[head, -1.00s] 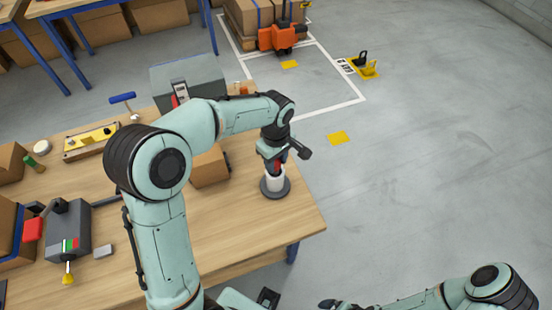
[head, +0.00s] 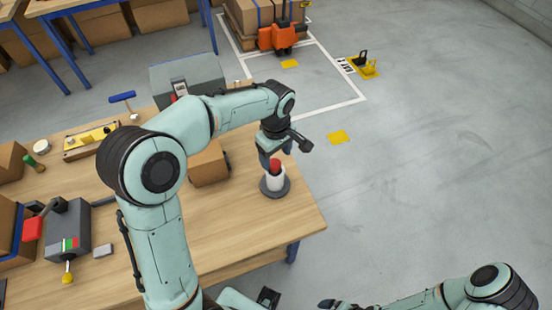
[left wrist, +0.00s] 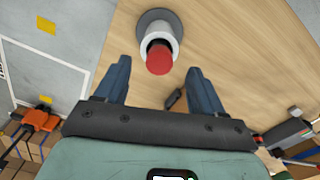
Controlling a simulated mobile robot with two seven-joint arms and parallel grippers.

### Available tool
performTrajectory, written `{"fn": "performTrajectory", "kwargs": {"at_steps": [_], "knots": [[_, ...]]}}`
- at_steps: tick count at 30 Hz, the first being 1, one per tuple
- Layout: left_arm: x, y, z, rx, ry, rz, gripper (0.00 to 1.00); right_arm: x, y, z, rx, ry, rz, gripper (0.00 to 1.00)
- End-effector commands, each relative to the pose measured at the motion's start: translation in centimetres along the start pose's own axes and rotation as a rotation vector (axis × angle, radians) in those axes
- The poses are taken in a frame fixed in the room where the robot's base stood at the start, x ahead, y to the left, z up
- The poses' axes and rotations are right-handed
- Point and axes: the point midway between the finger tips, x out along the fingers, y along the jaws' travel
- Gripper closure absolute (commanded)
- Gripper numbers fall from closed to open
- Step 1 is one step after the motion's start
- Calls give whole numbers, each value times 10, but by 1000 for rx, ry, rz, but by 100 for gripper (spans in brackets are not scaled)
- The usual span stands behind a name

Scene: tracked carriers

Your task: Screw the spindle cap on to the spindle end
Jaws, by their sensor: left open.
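The red spindle cap (head: 275,166) sits on top of the white spindle end (head: 276,180), which stands upright on a round grey base (head: 285,190) near the table's right edge. How far the cap is threaded I cannot tell. My left gripper (head: 277,151) is open and empty just above the cap. In the left wrist view, the cap (left wrist: 159,60) shows between the spread fingers (left wrist: 158,68) with clear gaps on both sides. The white spindle (left wrist: 160,34) shows behind it. My right gripper (head: 338,303) is only partly visible at the bottom edge; its jaws are unclear.
A cardboard box (head: 208,168) stands left of the spindle on the wooden table (head: 230,235). A grey machine (head: 190,75) is at the back. A grey control box (head: 70,230) with a yellow knob stands at left. The table front of the spindle is clear.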

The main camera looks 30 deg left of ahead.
Motion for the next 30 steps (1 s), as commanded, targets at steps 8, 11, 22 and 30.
{"fn": "performTrajectory", "kwargs": {"at_steps": [8,11,22,30], "knots": [[-67,2,0,2,2,6,31,-12,-6,-5,-3,8,-3,0],[-83,1,0,2,1,4,31,-14,-7,-6,-4,10,-3,0],[-101,0,0,1,0,-1,31,-17,-9,-7,-4,12,-4,0],[-100,0,0,1,0,0,31,-17,-9,-7,-4,11,-4,0]]}}
